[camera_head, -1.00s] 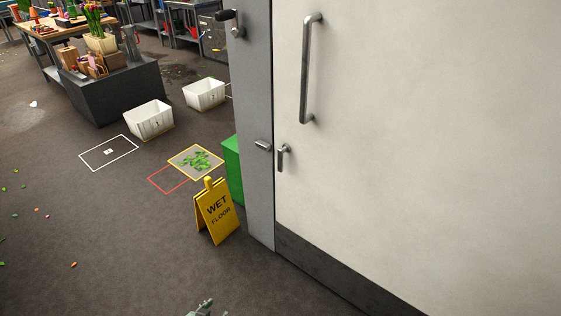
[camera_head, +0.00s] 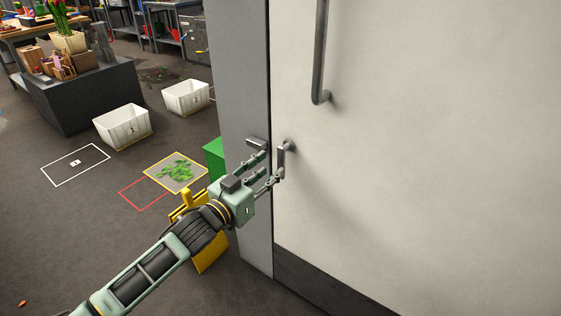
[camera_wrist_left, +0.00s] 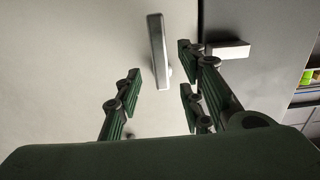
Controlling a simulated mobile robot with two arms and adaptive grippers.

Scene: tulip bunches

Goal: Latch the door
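The white door (camera_head: 430,130) stands at the grey door frame (camera_head: 240,60). A small metal latch lever (camera_head: 284,158) hangs roughly vertical near the door's left edge. A short metal keeper (camera_head: 256,143) sits on the frame to its left. My left gripper (camera_head: 270,169) is open with its fingertips close to the lever. In the left wrist view the lever (camera_wrist_left: 158,48) lies between and beyond the open fingers (camera_wrist_left: 158,88), with the keeper (camera_wrist_left: 230,50) to the right. I cannot tell whether a finger touches the lever. My right gripper is not in view.
A long vertical pull handle (camera_head: 320,50) is above the latch. A yellow wet-floor sign (camera_head: 211,255) stands below my left arm, beside a green box (camera_head: 214,158). White bins (camera_head: 123,126) and floor markings lie to the left.

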